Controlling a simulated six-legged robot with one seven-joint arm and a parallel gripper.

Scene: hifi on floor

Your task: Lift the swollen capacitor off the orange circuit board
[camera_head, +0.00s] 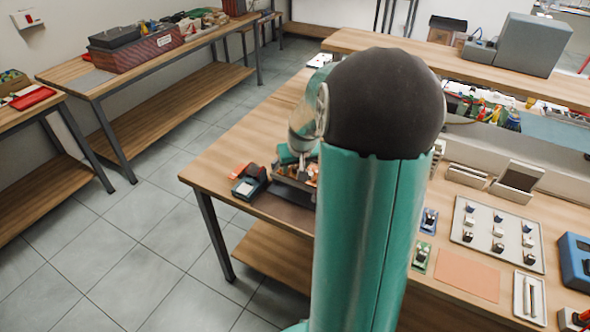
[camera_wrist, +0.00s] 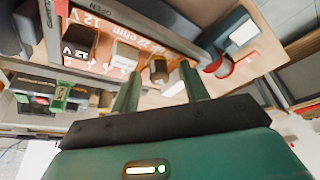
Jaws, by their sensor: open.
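In the wrist view the orange circuit board (camera_wrist: 105,68) fills the upper middle, with white printed lettering and several parts standing on it. A short round capacitor (camera_wrist: 158,72) with a dark, gold-edged body shows between the fingertips of my gripper (camera_wrist: 160,68). The fingers are apart, one on each side of it. I cannot tell whether either finger touches it or whether its top bulges. In the head view my arm hides most of the board area, and only part of a dark-sided holder (camera_head: 293,190) shows beside it.
Dark block parts (camera_wrist: 80,45) and a pale block (camera_wrist: 124,56) stand close by on the board. A dark device with a screen (camera_head: 249,183) sits left of the holder. A tray of small parts (camera_head: 497,236) and an orange mat (camera_head: 467,275) lie on the right.

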